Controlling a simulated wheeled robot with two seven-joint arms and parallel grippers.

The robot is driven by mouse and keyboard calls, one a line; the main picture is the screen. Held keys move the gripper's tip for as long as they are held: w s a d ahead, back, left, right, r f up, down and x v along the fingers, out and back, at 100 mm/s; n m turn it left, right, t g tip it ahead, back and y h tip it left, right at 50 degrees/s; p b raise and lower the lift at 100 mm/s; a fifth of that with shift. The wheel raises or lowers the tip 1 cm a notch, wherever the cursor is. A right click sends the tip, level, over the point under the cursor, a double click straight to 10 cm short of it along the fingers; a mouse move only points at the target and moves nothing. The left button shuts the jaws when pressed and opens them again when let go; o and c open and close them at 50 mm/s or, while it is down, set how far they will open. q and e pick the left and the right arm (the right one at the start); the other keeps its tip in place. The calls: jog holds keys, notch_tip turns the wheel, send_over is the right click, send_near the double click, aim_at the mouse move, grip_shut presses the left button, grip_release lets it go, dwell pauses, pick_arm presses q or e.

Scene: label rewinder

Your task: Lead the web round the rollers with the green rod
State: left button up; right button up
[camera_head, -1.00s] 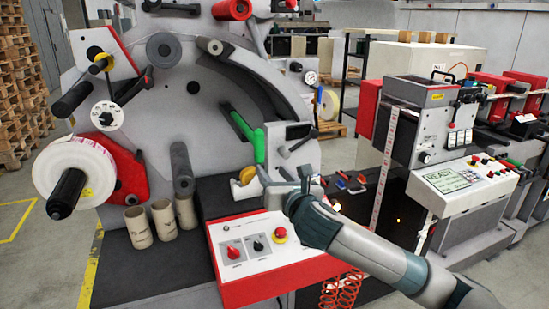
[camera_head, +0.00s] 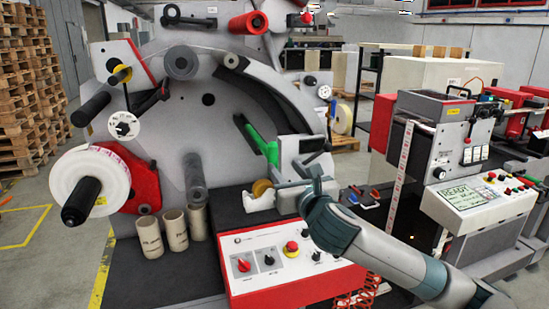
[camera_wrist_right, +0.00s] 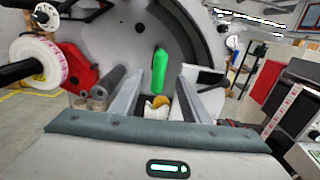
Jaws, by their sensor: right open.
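The web roll (camera_head: 107,172) is on a black spindle at the left. Dark rollers (camera_head: 194,178), (camera_head: 184,62) stick out of the machine face. The web (camera_head: 399,175) hangs as a printed strip at the right-hand unit. My left gripper is out of view.
The red and white control box (camera_head: 285,262) is in front. Several cardboard cores (camera_head: 174,229) stand on the dark bench. The label printer unit (camera_head: 447,150) stands at the right.

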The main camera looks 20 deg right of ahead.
aim_at(274, 145)
jog(key=shift+w+a+f+b, duration=0.1)
jog(key=shift+w+b, duration=1.25)
jog(key=shift+w, duration=1.45)
jog(key=shift+w+r, duration=0.2)
jog(key=shift+w, duration=0.5)
jog(key=shift+w+a+f+p, duration=0.1)
jog(key=shift+w+p, duration=0.65)
jog(key=shift+w, duration=1.2)
jog(key=shift+c, duration=0.7)
grip_shut()
jog(key=shift+r, duration=0.2)
jog(key=shift+r+p, duration=1.3)
jog(key=shift+p, duration=0.65)
